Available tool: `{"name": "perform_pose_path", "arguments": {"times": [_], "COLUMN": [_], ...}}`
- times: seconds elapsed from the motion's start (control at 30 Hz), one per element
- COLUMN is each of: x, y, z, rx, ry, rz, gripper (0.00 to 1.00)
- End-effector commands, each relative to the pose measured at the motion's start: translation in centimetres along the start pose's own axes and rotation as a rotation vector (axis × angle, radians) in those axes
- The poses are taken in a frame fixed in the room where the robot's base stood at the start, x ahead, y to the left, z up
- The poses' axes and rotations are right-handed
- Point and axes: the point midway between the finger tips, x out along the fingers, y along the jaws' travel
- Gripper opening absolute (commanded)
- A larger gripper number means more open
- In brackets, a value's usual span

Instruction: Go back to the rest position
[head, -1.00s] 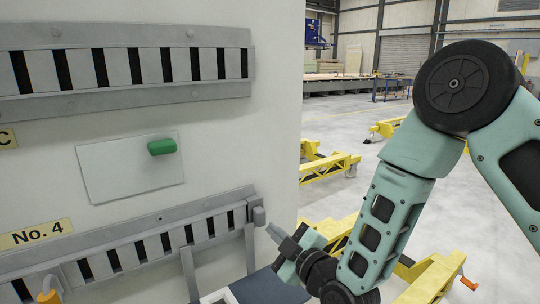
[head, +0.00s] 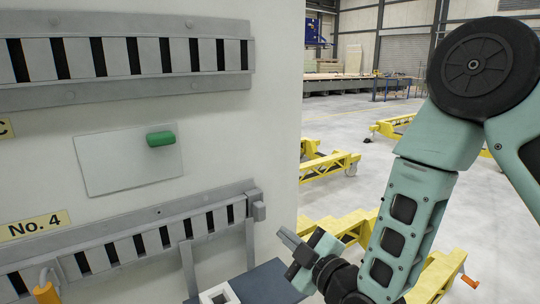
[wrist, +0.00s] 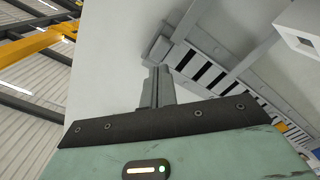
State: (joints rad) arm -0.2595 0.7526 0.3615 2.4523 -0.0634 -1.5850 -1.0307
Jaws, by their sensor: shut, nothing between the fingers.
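My gripper (head: 290,240) is at the lower middle of the head view, at the end of my green arm. Its fingers are together and empty, pointing up and left toward the panel's right edge. A visible gap separates them from the lower slotted rail (head: 130,243). The fingers also show in the wrist view (wrist: 158,85), closed, with the rail's end behind them.
Yellow trolleys (head: 330,167) stand on the floor behind.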

Motion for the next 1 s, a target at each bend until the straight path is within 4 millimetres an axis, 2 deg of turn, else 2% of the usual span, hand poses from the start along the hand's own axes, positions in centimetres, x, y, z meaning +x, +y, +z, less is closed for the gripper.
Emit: {"name": "perform_pose_path", "arguments": {"times": [0.27,0.43,0.57,0.77,0.87,1.0], "x": [0.1,-0.5,-2.4,-7.3,-10.7,-16.1], "y": [0.0,-0.6,-1.2,-1.4,-1.0,-0.1], "z": [-0.7,-2.4,-3.6,-5.3,-6.3,-7.8], "rx": [0.023,0.120,0.216,0.353,0.416,0.495], "ry": [-0.021,-0.135,-0.281,-0.561,-0.719,-0.957], "rz": [-0.046,-0.220,-0.370,-0.549,-0.611,-0.668], "gripper": [0.00,0.00,0.00,0.00,0.00,0.00]}}
